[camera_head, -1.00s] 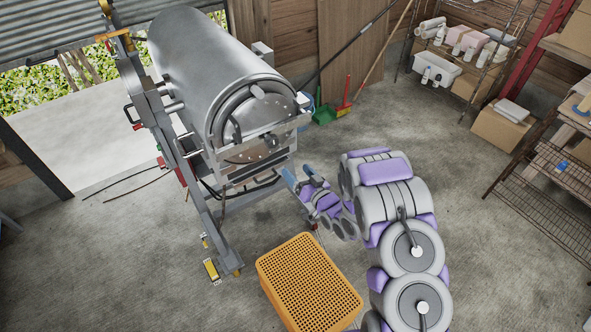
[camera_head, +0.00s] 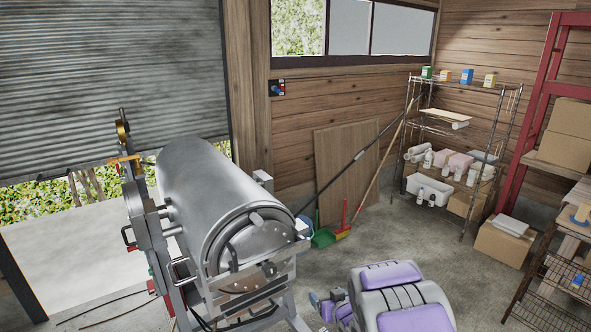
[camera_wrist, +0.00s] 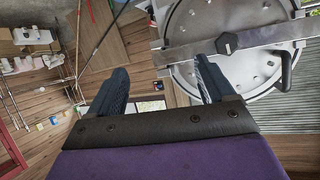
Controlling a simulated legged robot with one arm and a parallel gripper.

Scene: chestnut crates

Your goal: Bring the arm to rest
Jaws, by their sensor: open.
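My gripper (camera_wrist: 161,64) is open in the wrist view, its two dark fingers apart with nothing between them. In the head view, part of my purple and grey arm (camera_head: 400,300) shows at the bottom, bent in front of the drum machine; the gripper end is low at its left and partly cut off by the frame edge. The metal drum machine (camera_head: 215,215) stands left of the arm. Its round end plate (camera_wrist: 225,45) fills the upper right of the wrist view, beyond the fingers. No contact with the gripper shows.
A wire shelf (camera_head: 460,150) with bottles and boxes stands along the back right. A cardboard box (camera_head: 502,243) sits on the floor near it. A green dustpan (camera_head: 322,237) and a red brush (camera_head: 344,230) lean by a wooden board (camera_head: 345,170).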

